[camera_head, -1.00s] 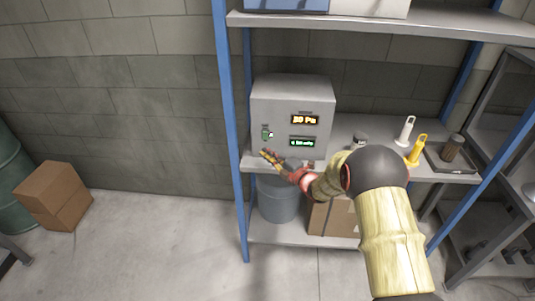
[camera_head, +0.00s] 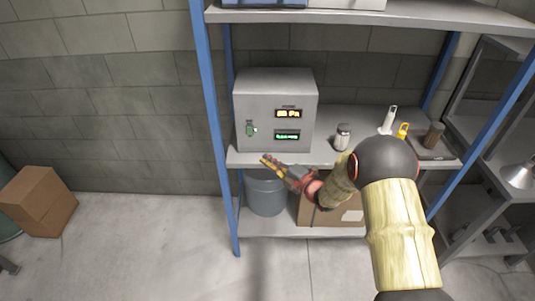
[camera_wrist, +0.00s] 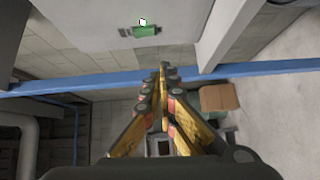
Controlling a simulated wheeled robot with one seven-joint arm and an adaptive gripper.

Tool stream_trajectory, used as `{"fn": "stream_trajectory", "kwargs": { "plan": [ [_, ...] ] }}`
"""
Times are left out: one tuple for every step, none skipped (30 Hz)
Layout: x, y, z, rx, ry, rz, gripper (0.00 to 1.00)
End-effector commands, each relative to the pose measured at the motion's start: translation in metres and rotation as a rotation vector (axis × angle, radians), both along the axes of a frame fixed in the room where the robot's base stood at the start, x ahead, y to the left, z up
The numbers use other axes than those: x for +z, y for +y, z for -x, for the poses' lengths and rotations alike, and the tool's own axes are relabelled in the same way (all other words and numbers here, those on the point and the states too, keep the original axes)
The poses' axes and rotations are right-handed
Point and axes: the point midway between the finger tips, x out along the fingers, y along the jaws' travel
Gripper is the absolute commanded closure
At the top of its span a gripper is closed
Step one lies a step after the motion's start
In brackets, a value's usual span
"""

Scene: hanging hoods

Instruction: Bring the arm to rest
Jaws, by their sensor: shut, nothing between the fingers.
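My gripper (camera_head: 266,161) is shut and empty in the head view, in front of the shelf edge and below the grey control box. Its yellow fingers meet in the wrist view (camera_wrist: 162,68). The grey control box (camera_head: 247,95) stands on the middle shelf, with two lit displays and a green-lit switch (camera_head: 251,130) on its front. The green switch also shows at the top of the wrist view (camera_wrist: 146,31). The gripper is apart from the box. My arm reaches in from the lower right and hides part of the shelf.
The blue-posted shelf rack (camera_head: 212,130) holds a jar (camera_head: 342,137) and several small items at right. Below are a grey bucket (camera_head: 265,194) and a cardboard box (camera_head: 352,216). Stacked cartons (camera_head: 38,202) stand at far left. The floor (camera_head: 150,250) between is clear.

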Motion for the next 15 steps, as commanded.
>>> {"fn": "stream_trajectory", "kwargs": {
  "plan": [
    [0.000, 0.000, 0.000, 0.000, 0.000, 0.000, 1.00],
    [0.000, 0.000, 0.000, 0.000, 0.000, 0.000, 1.00],
    [0.000, 0.000, 0.000, 0.000, 0.000, 0.000, 1.00],
    [0.000, 0.000, 0.000, 0.000, 0.000, 0.000, 1.00],
    [0.000, 0.000, 0.000, 0.000, 0.002, -0.002, 1.00],
    [0.000, 0.000, 0.000, 0.000, 0.009, -0.010, 1.00],
    [-0.001, 0.000, 0.000, -0.002, 0.018, -0.017, 1.00],
    [-0.003, -0.001, -0.001, -0.005, 0.039, -0.024, 1.00],
    [-0.012, -0.003, -0.002, -0.018, 0.084, -0.028, 1.00],
    [-0.020, -0.006, -0.004, -0.034, 0.124, -0.029, 1.00],
    [-0.029, -0.010, -0.006, -0.056, 0.169, -0.030, 1.00],
    [-0.045, -0.018, -0.008, -0.096, 0.244, -0.033, 1.00],
    [-0.060, -0.026, -0.007, -0.133, 0.310, -0.036, 1.00],
    [-0.076, -0.034, -0.004, -0.174, 0.382, -0.038, 1.00],
    [-0.097, -0.046, 0.001, -0.238, 0.477, -0.044, 1.00]
  ]
}}
